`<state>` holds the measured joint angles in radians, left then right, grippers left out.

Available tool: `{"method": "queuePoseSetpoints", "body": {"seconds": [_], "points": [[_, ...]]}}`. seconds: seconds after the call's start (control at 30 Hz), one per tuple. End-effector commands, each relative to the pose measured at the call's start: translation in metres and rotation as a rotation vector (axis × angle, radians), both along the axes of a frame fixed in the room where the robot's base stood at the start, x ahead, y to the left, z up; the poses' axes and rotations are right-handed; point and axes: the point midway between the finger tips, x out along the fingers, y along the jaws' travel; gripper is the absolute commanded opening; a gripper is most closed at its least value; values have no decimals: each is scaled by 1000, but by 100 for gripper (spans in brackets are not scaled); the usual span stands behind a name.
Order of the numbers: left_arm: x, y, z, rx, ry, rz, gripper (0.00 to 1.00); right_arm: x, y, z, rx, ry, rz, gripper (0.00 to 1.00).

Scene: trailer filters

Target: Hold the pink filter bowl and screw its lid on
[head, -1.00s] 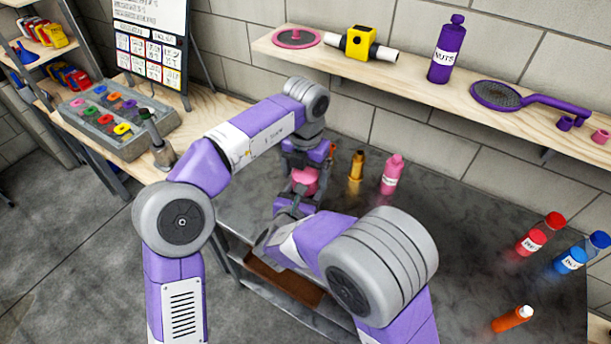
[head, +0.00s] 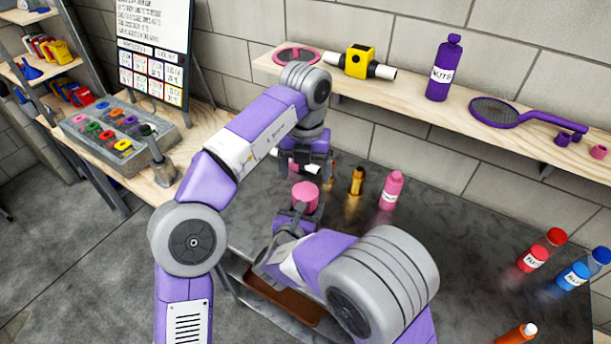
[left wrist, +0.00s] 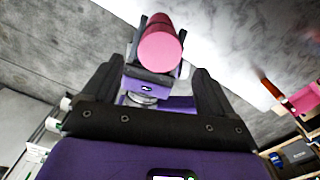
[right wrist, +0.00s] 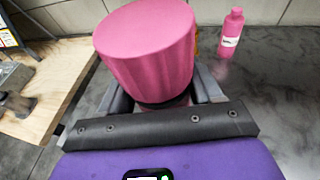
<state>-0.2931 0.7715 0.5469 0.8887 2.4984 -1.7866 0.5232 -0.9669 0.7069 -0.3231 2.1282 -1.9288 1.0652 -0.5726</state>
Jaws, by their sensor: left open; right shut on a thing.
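The pink filter bowl (head: 305,198) is a pink cylinder held up in my right gripper (head: 298,214) over the left end of the metal table. In the right wrist view the pink piece (right wrist: 150,50) shows ribbed sides and a flat closed top; its lower part is hidden between the fingers, with a dark band there. I cannot tell lid from bowl on it. My left gripper (head: 312,172) is open and empty, apart from the pink piece and just behind and above it. In the left wrist view the round pink end (left wrist: 158,52) faces the open fingers.
A pink-and-white piece (head: 312,165) is partly hidden behind my left gripper. A gold bottle (head: 356,182) and a pink bottle (head: 391,190) stand to the right. Red (head: 540,250) and blue (head: 585,268) bottles are farther right. The wooden shelf (head: 400,88) runs above; mid-table is clear.

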Motion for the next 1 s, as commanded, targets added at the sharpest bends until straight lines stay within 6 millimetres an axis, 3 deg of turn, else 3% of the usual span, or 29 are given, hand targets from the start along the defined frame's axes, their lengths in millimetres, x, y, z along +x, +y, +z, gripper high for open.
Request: {"method": "queuePoseSetpoints", "body": {"seconds": [0.37, 0.8, 1.0], "points": [[0, 0, -5, 2, 1, 0, 87, 0, 0, 1, 0, -2, 0, 0], [0, 1, -63, 2, 2, 1, 87, 0, 0, 1, 0, -2, 0, 0], [0, 1, -78, 1, 0, 0, 87, 0, 0, 1, 0, -2, 0, 0]]}}
